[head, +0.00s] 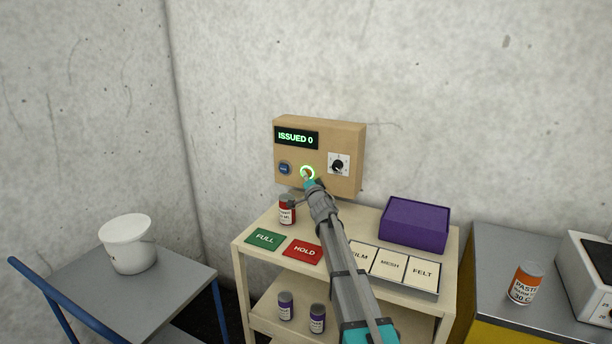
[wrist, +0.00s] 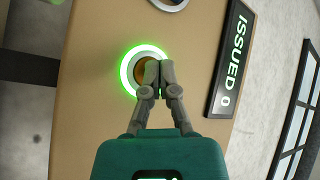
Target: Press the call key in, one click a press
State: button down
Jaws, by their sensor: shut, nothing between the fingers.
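A tan control box (head: 350,130) on the wall has a key with a lit green ring (head: 307,170). In the wrist view the ring (wrist: 127,75) surrounds an amber key face (wrist: 139,73). My gripper (head: 308,181) is shut and empty, and its fingertips (wrist: 160,66) overlap the right part of the key and ring in the wrist view. I cannot tell whether they touch the key. The display (head: 297,138) reads "ISSUED 0".
A blue button (head: 285,168) and a black dial (head: 338,166) flank the key. Below stands a cream cart with a red-and-white jar (head: 287,210), green and red cards, labelled tiles and a purple box (head: 414,224). A white bucket (head: 128,244) stands left.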

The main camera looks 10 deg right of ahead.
jog(key=shift+s+a, duration=0.3)
jog(key=shift+s, duration=0.1)
dwell(0.5)
jog(key=shift+s+a, duration=0.85)
jog(key=shift+s, duration=0.35)
jog(key=shift+s+a, duration=0.85)
jog(key=shift+s, duration=0.3)
